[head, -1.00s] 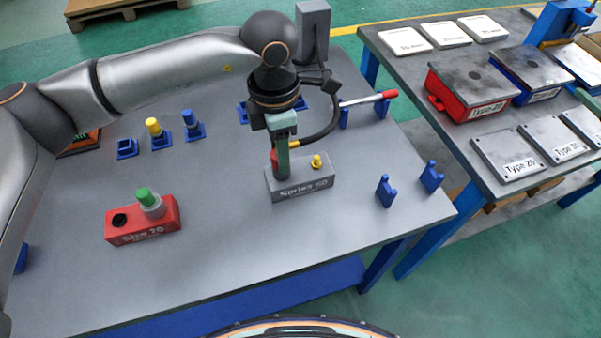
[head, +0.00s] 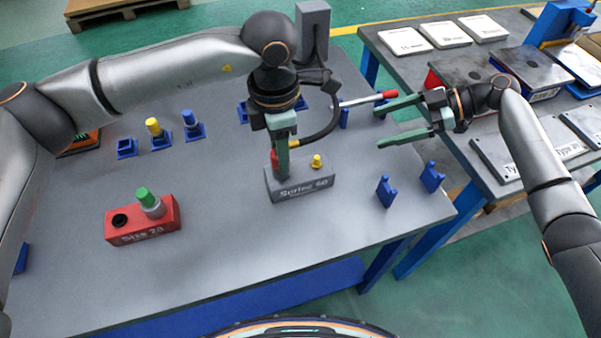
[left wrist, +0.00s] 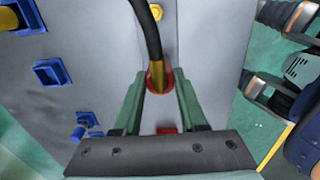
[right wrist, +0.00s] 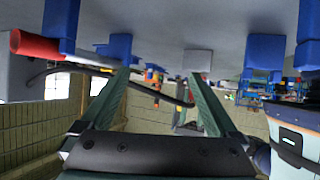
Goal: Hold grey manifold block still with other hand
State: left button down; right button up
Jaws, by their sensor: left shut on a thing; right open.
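The grey manifold block (head: 298,186) stands on the near part of the grey table, with a yellow fitting (head: 316,161) on its top. My left gripper (head: 281,168) is above the block's left end, pointing down and shut on a red-collared hose end. In the left wrist view, the red collar (left wrist: 158,80) sits between the fingers with a brass-coloured fitting and black hose (left wrist: 148,30). Whether the hose end is seated in the block is hidden. My right gripper (head: 379,125) is open and empty, in the air right of the block and apart from it.
A red block (head: 142,226) with a green-topped part stands to the left. Blue holders (head: 386,190) stand right of the grey block. A red-handled lever (head: 367,99) lies close to my right gripper. A second table (head: 400,75) with plates stands at right.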

aim_at(330, 165)
jog(key=s+a+n+g, duration=0.2)
jog(key=s+a+n+g+h, duration=0.1)
jog(key=s+a+n+g, duration=0.1)
jog(key=a, duration=0.1)
jog(key=shift+s+a+r+h, duration=0.1)
jog(key=shift+s+a+h, duration=0.15)
jog(key=shift+s+h, duration=0.05)
jog(key=shift+x, duration=4.4)
jog(key=shift+s, duration=0.1)
grip_shut()
